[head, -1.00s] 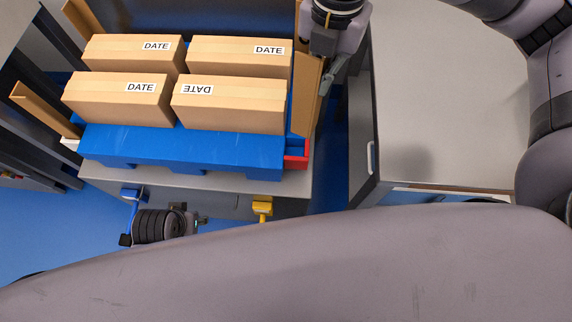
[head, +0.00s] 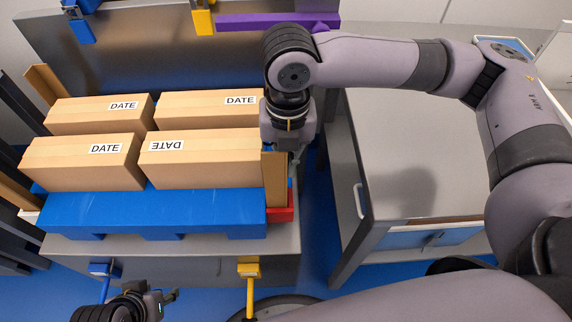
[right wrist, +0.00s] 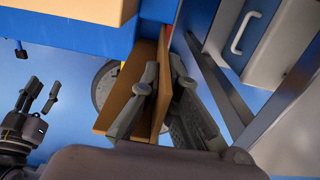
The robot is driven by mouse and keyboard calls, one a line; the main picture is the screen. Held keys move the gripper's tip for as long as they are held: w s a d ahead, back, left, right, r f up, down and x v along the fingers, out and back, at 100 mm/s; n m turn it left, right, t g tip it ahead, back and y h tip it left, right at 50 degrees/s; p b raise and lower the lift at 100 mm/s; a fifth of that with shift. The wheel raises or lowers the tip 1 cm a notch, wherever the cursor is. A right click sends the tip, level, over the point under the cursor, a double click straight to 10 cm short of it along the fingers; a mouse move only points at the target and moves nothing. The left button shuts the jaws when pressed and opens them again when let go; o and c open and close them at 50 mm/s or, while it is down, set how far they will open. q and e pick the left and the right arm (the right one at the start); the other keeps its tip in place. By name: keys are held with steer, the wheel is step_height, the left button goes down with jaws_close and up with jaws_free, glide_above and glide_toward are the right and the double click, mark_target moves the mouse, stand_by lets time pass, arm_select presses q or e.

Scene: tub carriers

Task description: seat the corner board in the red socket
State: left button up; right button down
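The brown corner board (head: 274,182) stands roughly upright at the right front corner of the blue pallet (head: 150,212). The red socket (head: 284,213) is at that corner, and the board's lower end overlaps it in the picture. I cannot tell whether the foot is inside it. In the right wrist view the board (right wrist: 158,85) lies between the fingers of my right gripper (right wrist: 164,72), which appears shut on it; a bit of the red socket (right wrist: 121,67) shows behind. My left gripper (head: 170,296) is low in front of the pallet, open and empty; it also shows in the right wrist view (right wrist: 41,92).
Several cartons marked DATE (head: 200,160) fill the pallet beside the board. Another brown board (head: 42,84) stands at the left. A grey cabinet (head: 400,160) is close on the right, with a narrow gap. Yellow (head: 249,268) and blue (head: 104,268) handles are in front.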

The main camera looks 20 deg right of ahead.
steer(key=shift+f, duration=0.55)
arm_select(q)
steer(key=shift+w+d+t, duration=0.15)
steer(key=shift+w+t, duration=0.15)
steer(key=shift+w, duration=0.2)
steer(key=shift+s, duration=0.15)
arm_select(e)
steer(key=c, duration=2.3)
jaws_free()
steer(key=shift+f, duration=0.1)
steer(key=o, duration=0.5)
